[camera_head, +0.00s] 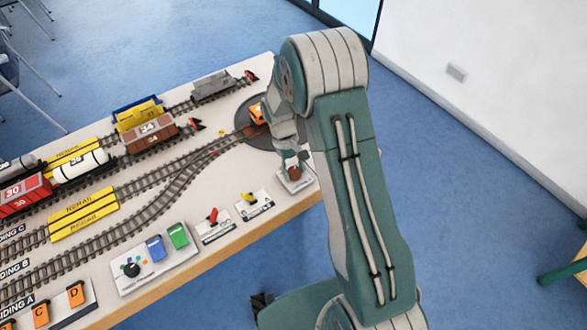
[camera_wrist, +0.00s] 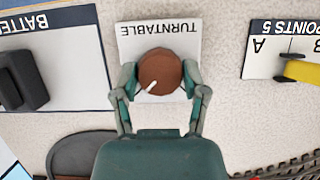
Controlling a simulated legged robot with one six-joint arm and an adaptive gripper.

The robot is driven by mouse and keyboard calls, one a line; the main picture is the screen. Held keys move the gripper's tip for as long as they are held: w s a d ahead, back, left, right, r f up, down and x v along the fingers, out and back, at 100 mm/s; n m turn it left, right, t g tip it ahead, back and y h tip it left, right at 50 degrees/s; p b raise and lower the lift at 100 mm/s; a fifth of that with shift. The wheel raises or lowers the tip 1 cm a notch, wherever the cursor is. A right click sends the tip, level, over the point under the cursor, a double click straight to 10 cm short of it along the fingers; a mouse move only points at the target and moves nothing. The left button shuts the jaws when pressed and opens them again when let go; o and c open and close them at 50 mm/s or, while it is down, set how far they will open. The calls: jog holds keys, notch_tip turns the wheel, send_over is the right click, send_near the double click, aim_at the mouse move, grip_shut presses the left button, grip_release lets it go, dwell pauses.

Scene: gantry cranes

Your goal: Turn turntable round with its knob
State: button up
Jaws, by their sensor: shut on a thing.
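The turntable knob (camera_wrist: 160,72) is round and brown with a white pointer mark towards its lower left in the wrist view. It stands on a white plate (camera_wrist: 187,30) lettered TURNTABLE, upside down in that view. My gripper (camera_wrist: 160,80) is shut on the knob, one finger on each side. In the head view the knob (camera_head: 294,173) shows below my gripper (camera_head: 291,160) near the table's right end. The turntable (camera_head: 243,115) is a dark disc behind my arm, partly hidden, with an orange vehicle (camera_head: 257,114) on it.
A POINTS 5 plate (camera_wrist: 265,62) with a yellow lever lies right of the knob in the wrist view. A BATTERY panel (camera_wrist: 75,70) with a black block is at left. Tracks and several wagons, including a brown one (camera_head: 152,134), fill the table's left side.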

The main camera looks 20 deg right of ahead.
jog(key=shift+w, duration=0.2)
jog(key=o, duration=1.2)
jog(key=shift+c, duration=0.2)
jog(key=shift+a, duration=0.1)
jog(key=shift+s, duration=0.1)
jog(key=shift+r, duration=0.1)
jog(key=v, duration=1.1)
jog(key=shift+r, duration=0.4)
